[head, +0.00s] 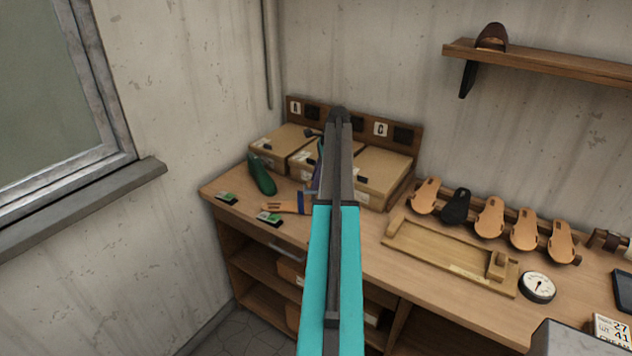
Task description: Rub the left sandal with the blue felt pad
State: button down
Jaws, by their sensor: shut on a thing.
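My arm, cyan below and dark grey above, rises through the middle of the head view and hides part of the bench. My gripper cannot be made out; neither can anything it may hold. Left of the arm, a flat tan piece with a blue end (285,207) lies on the bench, partly hidden by the arm. I cannot tell whether it is a sandal or a pad. A narrow blue-purple thing (317,172) shows at the arm's left edge, also mostly hidden. Several sandal soles, tan (490,217) and black (456,206), lean on a rack at the right.
A green shoe-shaped form (263,176) and two small green-marked cards (269,218) lie on the bench's left. Lidded boxes (385,172) stand behind. A wooden tray (432,252) and round dial (537,286) are on the right. A wall shelf (560,62) is above.

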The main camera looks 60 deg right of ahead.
jog(key=shift+r+p, duration=0.8)
jog(key=shift+r, duration=1.7)
jog(key=w+a+f+n+g+b, duration=0.1)
jog(key=w+a+f+n+b, duration=0.15)
jog(key=w+a, duration=0.6)
jog(key=w+a+f+n+y+b, duration=0.1)
jog(key=w+a+f+n+b, duration=0.15)
jog(key=a, duration=1.05)
jog(key=w+a+f+n+g+b, duration=0.1)
jog(key=w+a+f+n+b, duration=0.15)
jog(key=w+a, duration=0.55)
jog(key=a+f+n+g+b, duration=0.1)
jog(key=a+f+n+b, duration=0.1)
jog(key=a, duration=1.1)
jog(key=s+a+f+n+g+b, duration=0.1)
jog(key=a+n, duration=0.4)
jog(key=a, duration=0.8)
jog(key=s+a+f+n+b, duration=0.1)
jog(key=a+f+n+b, duration=0.2)
jog(key=a, duration=1)
jog(key=shift+s+n+g, duration=0.15)
jog(key=shift+n+g, duration=0.2)
jog(key=shift+g, duration=0.05)
jog(key=shift+s+a, duration=0.1)
